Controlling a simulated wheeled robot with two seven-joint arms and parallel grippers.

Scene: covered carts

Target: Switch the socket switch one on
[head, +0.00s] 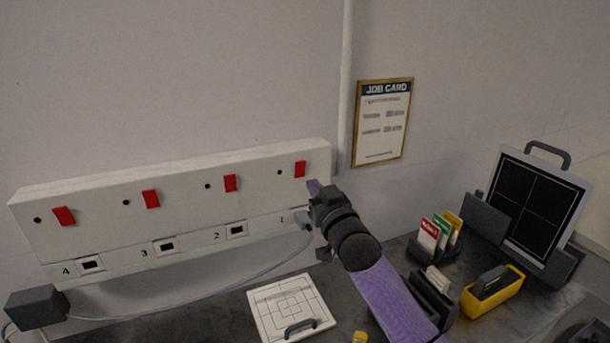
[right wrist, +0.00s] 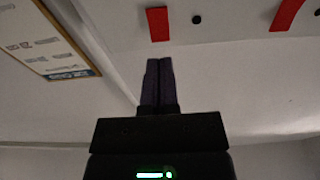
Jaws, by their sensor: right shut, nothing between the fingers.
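A white socket panel (head: 105,213) on the wall carries a row of red rocker switches, numbered 4 to 1 from left to right. Switch one (head: 300,169) is the rightmost; it also shows in the right wrist view (right wrist: 158,24). I cannot tell its on or off position. My right gripper (head: 314,187) is shut and empty, its purple fingertips just below and right of switch one. In the right wrist view the fingertips (right wrist: 159,62) point at the switch with a small gap in the picture; contact cannot be told. My left gripper is out of view.
A cable runs from a dark box (head: 36,307) at the left to the plug (head: 304,221) at socket one. A job card (head: 382,122) hangs to the right. A white handled board (head: 290,307), card holders (head: 433,243) and a yellow tray (head: 493,295) occupy the bench.

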